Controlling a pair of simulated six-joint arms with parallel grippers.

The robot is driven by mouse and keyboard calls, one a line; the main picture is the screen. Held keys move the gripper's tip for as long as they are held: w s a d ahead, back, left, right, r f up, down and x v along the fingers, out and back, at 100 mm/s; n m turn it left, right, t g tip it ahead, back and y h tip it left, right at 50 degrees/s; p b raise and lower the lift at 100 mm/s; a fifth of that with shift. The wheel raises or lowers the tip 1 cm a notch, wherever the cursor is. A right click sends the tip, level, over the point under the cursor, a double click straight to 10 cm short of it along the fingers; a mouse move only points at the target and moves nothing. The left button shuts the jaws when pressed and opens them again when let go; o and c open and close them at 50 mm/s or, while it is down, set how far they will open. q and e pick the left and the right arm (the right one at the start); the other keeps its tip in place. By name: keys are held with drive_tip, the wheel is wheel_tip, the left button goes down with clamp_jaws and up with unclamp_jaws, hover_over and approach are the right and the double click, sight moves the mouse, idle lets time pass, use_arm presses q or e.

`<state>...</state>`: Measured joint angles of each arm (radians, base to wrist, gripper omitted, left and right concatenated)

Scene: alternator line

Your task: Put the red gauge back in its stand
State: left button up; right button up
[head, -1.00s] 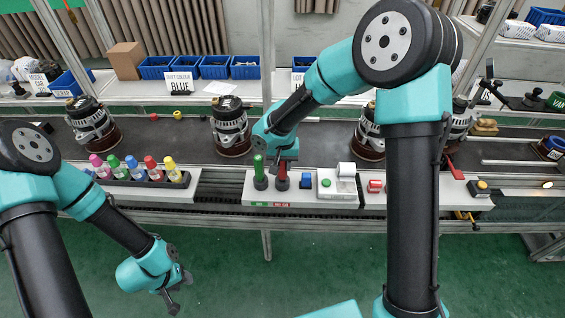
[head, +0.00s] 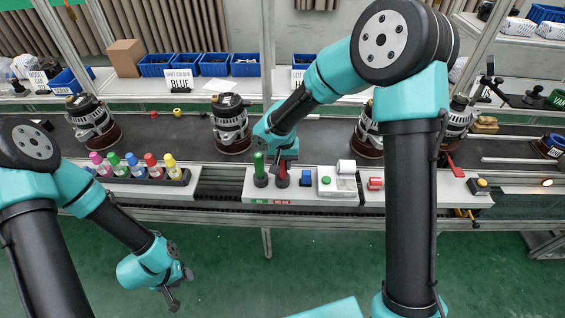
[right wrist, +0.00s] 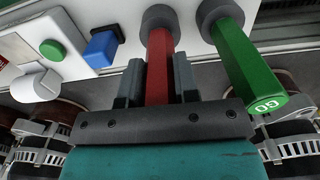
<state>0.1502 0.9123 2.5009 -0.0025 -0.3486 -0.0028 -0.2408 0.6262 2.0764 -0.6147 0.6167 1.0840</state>
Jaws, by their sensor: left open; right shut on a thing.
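The red gauge (right wrist: 160,65) is between the fingers of my right gripper (right wrist: 160,85), which is shut on it. In the right wrist view its far end meets a dark round stand (right wrist: 158,17) on the pale panel; I cannot tell how deep it sits. In the head view the red gauge (head: 282,169) looks upright and is partly hidden by my right gripper (head: 284,160). My left gripper (head: 174,290) is open and empty, low at the left over the green floor, away from the panel.
The green gauge (right wrist: 245,62) stands in its own dark holder (head: 260,181), close beside the red one. A blue block (head: 305,180), a green button (head: 326,181) and a white roll (head: 346,168) are to the right. Alternators (head: 231,125) stand on the belt behind. Bottles (head: 150,163) stand left.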

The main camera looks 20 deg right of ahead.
drive_tip(key=o, duration=0.9)
wheel_tip(320, 180, up, 17)
drive_tip(key=shift+r, duration=0.2)
idle(0.6)
